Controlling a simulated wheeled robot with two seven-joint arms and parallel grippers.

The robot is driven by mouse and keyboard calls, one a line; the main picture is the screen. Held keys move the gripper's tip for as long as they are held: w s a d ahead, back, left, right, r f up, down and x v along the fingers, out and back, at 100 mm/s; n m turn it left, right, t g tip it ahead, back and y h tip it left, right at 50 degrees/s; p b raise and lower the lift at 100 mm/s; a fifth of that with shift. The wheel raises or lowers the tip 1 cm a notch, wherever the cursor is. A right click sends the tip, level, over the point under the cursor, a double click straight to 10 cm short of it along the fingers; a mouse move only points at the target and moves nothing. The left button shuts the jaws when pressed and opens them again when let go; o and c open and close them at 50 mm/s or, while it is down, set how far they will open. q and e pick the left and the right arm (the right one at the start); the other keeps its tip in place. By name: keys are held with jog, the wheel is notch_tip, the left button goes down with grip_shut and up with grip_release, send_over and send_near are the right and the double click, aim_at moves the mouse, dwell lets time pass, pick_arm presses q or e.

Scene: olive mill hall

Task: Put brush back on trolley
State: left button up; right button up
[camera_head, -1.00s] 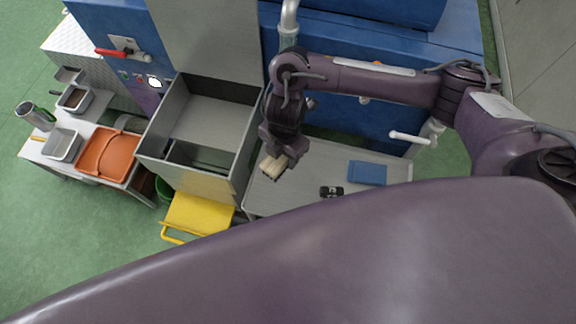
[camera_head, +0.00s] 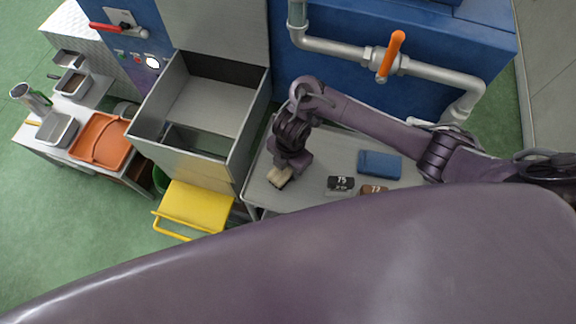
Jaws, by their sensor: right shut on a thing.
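My right gripper (camera_head: 284,169) is shut on a pale beige brush (camera_head: 279,178). The gripper points down over the left end of a grey trolley top (camera_head: 302,197). The brush is partly hidden by the gripper. I cannot tell whether it touches the surface or hangs just above it. My left gripper is not in view.
A grey open hopper (camera_head: 247,145) stands close on the left, with a yellow step (camera_head: 197,204) below.

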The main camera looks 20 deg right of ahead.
jog(key=shift+f, duration=0.1)
jog(key=o, duration=1.1)
jog(key=r+p, duration=0.2)
jog(key=r, duration=0.1)
jog(key=r+p, duration=0.2)
jog(key=r, duration=0.2)
jog(key=r+p, duration=0.2)
jog(key=r, duration=0.2)
jog(key=shift+w+d, duration=0.1)
jog(key=shift+d, duration=0.2)
jog(key=shift+r+p, duration=0.35)
jog(key=shift+r, duration=0.35)
